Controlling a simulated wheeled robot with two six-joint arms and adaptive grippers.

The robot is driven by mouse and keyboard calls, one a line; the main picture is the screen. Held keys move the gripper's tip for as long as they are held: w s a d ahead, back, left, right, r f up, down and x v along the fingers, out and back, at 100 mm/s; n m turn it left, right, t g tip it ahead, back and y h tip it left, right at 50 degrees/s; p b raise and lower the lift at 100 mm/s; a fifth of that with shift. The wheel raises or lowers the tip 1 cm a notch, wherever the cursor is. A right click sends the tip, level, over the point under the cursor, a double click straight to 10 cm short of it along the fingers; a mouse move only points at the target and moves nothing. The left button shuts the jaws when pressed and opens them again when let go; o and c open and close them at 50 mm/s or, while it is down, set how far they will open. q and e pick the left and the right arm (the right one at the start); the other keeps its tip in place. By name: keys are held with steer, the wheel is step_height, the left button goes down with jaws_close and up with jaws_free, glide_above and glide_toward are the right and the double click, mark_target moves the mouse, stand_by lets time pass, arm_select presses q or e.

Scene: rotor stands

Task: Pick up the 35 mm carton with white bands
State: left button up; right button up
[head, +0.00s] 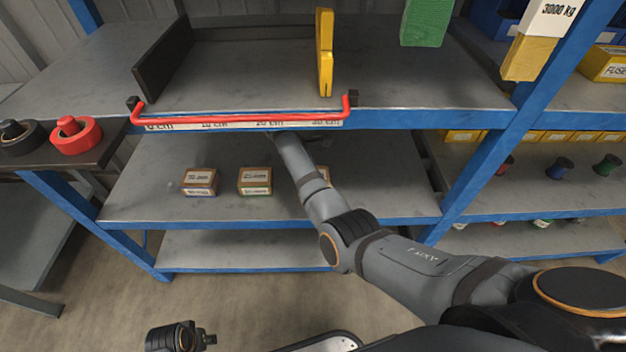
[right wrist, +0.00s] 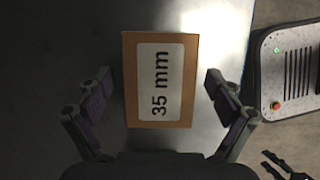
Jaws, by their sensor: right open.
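In the right wrist view a brown carton (right wrist: 188,80) with a white label reading "35 mm" lies below my right gripper (right wrist: 158,88). The gripper is open, one finger on each side of the carton, with a gap on both sides. No white bands show from above. In the head view my right arm reaches under the upper shelf, and its gripper is hidden. My left gripper (right wrist: 285,167) appears open, low in the right wrist view.
The upper shelf (head: 230,70) overhangs the cartons. A red rail (head: 240,119) runs along its front edge, above a centimetre scale. Blue posts (head: 460,185) stand at the sides.

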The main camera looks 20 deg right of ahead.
steer(key=shift+c, duration=0.2)
steer(key=c, duration=1.3)
steer(key=shift+c, duration=0.2)
